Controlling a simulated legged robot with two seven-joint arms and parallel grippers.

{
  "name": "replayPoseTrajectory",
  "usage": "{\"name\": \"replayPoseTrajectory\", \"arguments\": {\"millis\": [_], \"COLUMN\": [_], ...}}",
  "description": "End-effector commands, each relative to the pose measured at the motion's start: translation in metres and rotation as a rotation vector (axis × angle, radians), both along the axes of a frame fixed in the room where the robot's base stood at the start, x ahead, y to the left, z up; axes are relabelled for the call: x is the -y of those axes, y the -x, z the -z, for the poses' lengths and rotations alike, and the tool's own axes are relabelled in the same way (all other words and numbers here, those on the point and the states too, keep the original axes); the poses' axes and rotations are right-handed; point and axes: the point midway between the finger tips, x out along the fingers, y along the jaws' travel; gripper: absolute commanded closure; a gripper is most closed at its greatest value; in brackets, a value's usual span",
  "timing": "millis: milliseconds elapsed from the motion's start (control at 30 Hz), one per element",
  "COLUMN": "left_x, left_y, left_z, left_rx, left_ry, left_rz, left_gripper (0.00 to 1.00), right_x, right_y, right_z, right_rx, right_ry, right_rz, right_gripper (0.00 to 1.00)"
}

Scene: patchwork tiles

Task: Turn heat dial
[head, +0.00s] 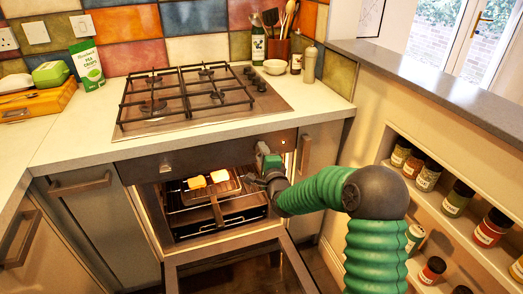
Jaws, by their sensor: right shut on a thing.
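The oven's dark front panel (215,156) runs under the worktop edge, below the hob. My right gripper (263,157) is at the right part of this panel, shut on the heat dial there. The gripper covers the dial, so its setting cannot be seen. My left gripper is not in view.
The oven door (240,275) hangs open below the panel. Inside, a rack tray (218,188) holds two pale yellow pieces. The gas hob (200,100) is above. Spice jars (457,198) stand on shelves at right, near my right arm.

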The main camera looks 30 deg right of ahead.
Motion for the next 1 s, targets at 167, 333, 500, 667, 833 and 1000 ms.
{"name": "replayPoseTrajectory", "arguments": {"millis": [167, 333, 500, 667, 833, 1000], "left_x": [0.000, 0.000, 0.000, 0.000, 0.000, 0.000], "left_y": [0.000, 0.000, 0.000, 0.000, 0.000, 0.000], "left_z": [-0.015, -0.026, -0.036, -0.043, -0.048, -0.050], "left_rx": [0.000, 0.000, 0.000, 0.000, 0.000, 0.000], "left_ry": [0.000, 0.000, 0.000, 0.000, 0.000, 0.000], "left_rz": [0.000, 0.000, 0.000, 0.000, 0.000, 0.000], "left_gripper": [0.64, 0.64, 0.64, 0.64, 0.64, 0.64], "right_x": [0.001, 0.001, 0.001, 0.001, 0.000, 0.001], "right_y": [0.002, 0.002, 0.002, 0.002, 0.002, 0.002], "right_z": [0.003, 0.003, 0.003, 0.004, 0.005, 0.005], "right_rx": [0.023, 0.061, 0.094, 0.117, 0.135, 0.145], "right_ry": [-0.168, -0.321, -0.456, -0.556, -0.627, -0.665], "right_rz": [0.000, 0.001, 0.001, 0.002, 0.001, 0.002], "right_gripper": [1.00, 1.00, 1.00, 1.00, 1.00, 1.00]}}
